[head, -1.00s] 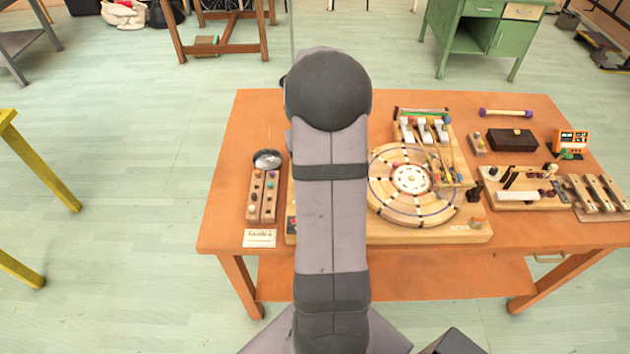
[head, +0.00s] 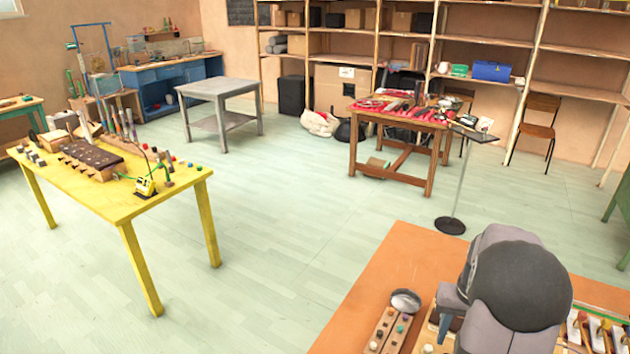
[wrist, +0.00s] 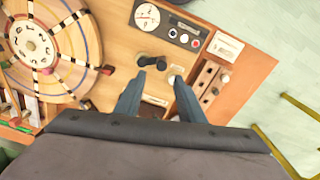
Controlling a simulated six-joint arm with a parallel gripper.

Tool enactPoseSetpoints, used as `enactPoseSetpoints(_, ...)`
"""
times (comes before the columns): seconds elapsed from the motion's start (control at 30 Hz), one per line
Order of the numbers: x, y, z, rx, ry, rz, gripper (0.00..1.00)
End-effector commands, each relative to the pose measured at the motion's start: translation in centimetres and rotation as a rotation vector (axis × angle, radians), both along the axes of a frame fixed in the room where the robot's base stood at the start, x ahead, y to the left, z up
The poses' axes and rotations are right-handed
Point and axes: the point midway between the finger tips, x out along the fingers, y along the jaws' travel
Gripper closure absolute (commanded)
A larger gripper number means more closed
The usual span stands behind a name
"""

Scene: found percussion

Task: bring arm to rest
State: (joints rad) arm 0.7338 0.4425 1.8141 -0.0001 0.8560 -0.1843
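My gripper (wrist: 157,76) shows in the wrist view with its two blue-grey fingers apart and nothing visibly held between them. It points down over a wooden instrument board (wrist: 120,50). A black knob or lever (wrist: 152,62) on the board appears just beyond the fingertips; I cannot tell how far below them it is. In the head view only the dark rounded upper part of my arm shows at the lower right, and the gripper is hidden.
A round striped wheel (wrist: 35,45) is left in the wrist view, near a panel with a dial (wrist: 147,16). A wooden block with knobs (wrist: 207,82) is at right. In the head view, the orange table (head: 385,270) has a yellow table (head: 170,203) left across open floor.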

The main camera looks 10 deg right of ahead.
Motion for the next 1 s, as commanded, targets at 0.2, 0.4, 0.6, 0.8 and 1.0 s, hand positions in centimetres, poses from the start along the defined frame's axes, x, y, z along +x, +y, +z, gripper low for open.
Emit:
enactPoseSetpoints(0.2,-5.1,4.6,-4.1,0.073,0.087,-0.125,0.64)
enactPoseSetpoints(0.4,-9.1,11.5,-4.4,0.102,0.142,-0.096,0.64)
enactPoseSetpoints(0.6,-11.7,19.7,-3.0,0.086,0.156,0.133,0.64)
enactPoseSetpoints(0.8,-10.8,24.7,-0.8,0.036,0.083,0.372,0.64)
enactPoseSetpoints(1.0,-9.4,27.5,0.5,0.012,0.025,0.511,0.64)
